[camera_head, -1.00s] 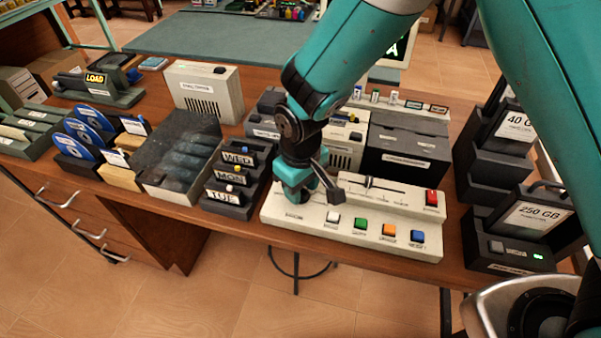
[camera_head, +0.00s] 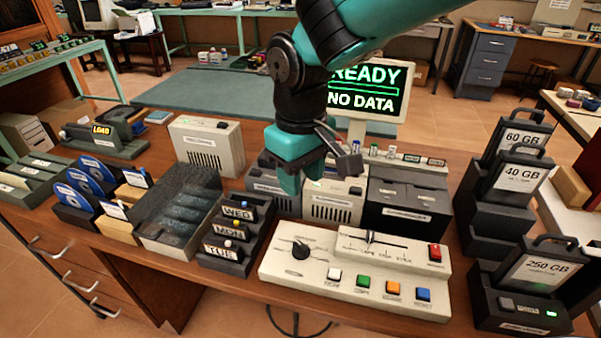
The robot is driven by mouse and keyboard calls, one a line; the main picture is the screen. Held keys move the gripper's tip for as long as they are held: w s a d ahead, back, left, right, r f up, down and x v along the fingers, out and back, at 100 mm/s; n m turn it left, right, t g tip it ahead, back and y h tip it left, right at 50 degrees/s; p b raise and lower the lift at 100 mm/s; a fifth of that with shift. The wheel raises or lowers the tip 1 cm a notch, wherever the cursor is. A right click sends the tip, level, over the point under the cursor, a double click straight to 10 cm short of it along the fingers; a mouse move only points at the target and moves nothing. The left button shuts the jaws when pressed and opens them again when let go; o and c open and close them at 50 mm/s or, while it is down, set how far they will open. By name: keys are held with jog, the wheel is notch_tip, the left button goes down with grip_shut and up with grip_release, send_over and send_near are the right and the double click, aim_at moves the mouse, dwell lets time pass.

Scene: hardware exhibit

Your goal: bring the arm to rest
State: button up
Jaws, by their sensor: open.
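My gripper (camera_head: 318,180) hangs at the end of my teal and black arm, pointing down, above the back part of the table. It is open, with nothing seen between its fingers. It appears in front of the light boxes behind the control panel and apart from the panel (camera_head: 310,262). The panel is cream, with a black knob (camera_head: 300,248), a slider (camera_head: 370,237), a red button (camera_head: 435,252), and white, green, orange and blue buttons along its front.
A screen (camera_head: 368,90) reading "READY NO DATA" stands behind my arm. Labelled drive cartridges (camera_head: 520,178) stand at right. Day-labelled slots (camera_head: 232,233), a dark foam-like tray (camera_head: 178,205) and blue discs (camera_head: 85,185) fill the left. The wooden tabletop (camera_head: 262,290) shows a narrow bare front strip.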

dwell(0.4)
jog(key=s+d+r+y, duration=0.2)
jog(key=s+d, duration=0.3)
jog(key=s, duration=0.3)
jog(key=s+d+r+m+y, duration=0.1)
jog(key=s+d+r+y, duration=0.1)
jog(key=s+d, duration=0.4)
jog(key=s+r, duration=0.1)
jog(key=s, duration=0.1)
jog(key=shift+s+d+r, duration=0.25)
jog(key=shift+s+r, duration=0.15)
